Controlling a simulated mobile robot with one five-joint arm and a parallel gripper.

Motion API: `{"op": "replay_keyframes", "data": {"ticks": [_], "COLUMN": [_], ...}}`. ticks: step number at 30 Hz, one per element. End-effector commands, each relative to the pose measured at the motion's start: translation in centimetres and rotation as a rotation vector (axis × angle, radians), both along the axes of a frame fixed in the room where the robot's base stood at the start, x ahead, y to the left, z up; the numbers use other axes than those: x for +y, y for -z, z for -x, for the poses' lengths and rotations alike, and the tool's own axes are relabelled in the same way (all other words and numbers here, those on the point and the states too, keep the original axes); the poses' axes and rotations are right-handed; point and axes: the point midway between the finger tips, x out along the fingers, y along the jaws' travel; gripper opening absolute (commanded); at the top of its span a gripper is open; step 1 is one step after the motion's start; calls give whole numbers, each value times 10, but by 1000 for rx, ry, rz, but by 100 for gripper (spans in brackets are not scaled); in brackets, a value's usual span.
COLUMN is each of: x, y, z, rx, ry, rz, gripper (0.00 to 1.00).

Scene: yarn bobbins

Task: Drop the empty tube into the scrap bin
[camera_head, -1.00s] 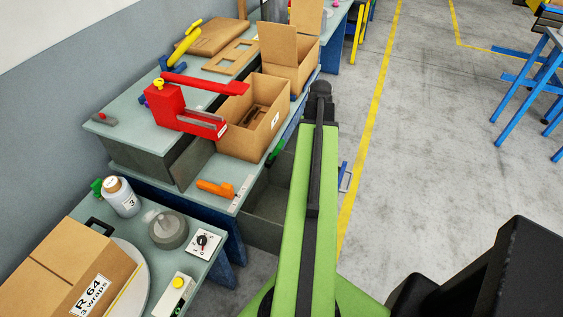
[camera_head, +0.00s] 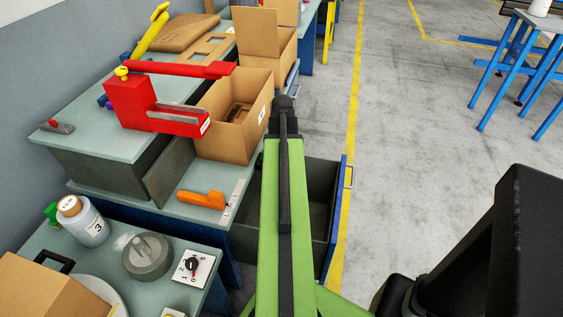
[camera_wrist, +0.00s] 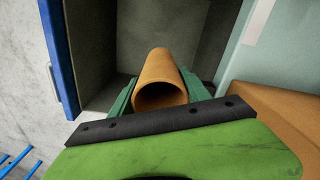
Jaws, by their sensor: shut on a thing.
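My gripper (camera_wrist: 159,92) has its green fingers shut on the empty tube (camera_wrist: 160,68), an orange-brown hollow cylinder whose open round end faces the wrist camera. In the wrist view the tube shows over an open grey drawer with a blue front (camera_wrist: 58,45). The height of the tube above the drawer cannot be told. The drawer also shows in the head view, with its blue front (camera_head: 337,215) to the right of my arm. The gripper and tube are hidden behind my arm in the head view. No container is clearly marked as a scrap bin.
An open cardboard box (camera_head: 235,140) stands on the bench beside the red press (camera_head: 150,105). An orange tool (camera_head: 203,199) lies near the bench edge. A bottle (camera_head: 83,221) and a grey round weight (camera_head: 147,256) stand on the nearer table.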

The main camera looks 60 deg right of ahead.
Motion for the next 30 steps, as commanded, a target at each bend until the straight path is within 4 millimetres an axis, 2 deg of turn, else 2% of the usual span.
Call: {"op": "replay_keyframes", "data": {"ticks": [1,6,15,16,21,30], "x": [0,0,0,0,1,1], "y": [16,35,35,35,35,34], "z": [0,0,-1,-1,-1,-1], "rx": [0,0,0,0,0,0], "ry": [0,0,-1,-1,-1,-2], "rz": [0,0,0,0,0,0], "gripper": [0,0,0,57,80,80]}}
